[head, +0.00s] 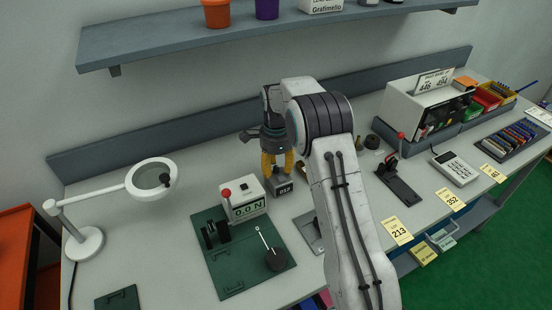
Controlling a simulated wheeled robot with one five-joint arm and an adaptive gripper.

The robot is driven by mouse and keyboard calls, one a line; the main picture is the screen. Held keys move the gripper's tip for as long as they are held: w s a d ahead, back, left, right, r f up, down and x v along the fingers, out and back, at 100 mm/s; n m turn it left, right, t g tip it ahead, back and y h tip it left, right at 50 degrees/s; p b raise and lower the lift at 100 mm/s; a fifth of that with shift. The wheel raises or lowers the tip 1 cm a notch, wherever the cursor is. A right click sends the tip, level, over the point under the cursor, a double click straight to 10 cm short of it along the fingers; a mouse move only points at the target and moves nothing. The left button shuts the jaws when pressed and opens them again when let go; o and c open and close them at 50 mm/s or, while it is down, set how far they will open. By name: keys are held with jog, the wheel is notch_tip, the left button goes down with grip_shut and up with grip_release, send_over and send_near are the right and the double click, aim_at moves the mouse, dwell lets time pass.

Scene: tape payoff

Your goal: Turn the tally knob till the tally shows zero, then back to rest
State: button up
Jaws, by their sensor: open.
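The tally (284,188) is a small dark grey box with a short display on its front, on the bench just right of the force gauge. The display seems to read 017, but it is too small to be sure. My gripper (278,173) points down over the tally with its yellow fingers apart, their tips at the top of the box. I cannot tell whether the fingers touch it. The tally knob is not clearly seen; the fingers and my arm hide that part.
A white gauge (243,199) reading 0.0 N, with a red-knobbed lever, stands close left on a green plate (222,268). A magnifier lamp (152,178) is further left. Right of my arm are a black lever device (399,183) and a calculator (453,167). A shelf (180,38) hangs behind.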

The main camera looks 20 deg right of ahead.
notch_tip(320, 180, up, 12)
dwell(0.6)
jog(key=shift+f, duration=0.15)
jog(key=n+b, duration=0.3)
jog(key=n, duration=0.1)
send_over(276, 167)
notch_tip(276, 167, down, 5)
jog(key=shift+f, duration=0.1)
jog(key=shift+f+p, duration=0.3)
jog(key=shift+f, duration=3.05)
grip_shut()
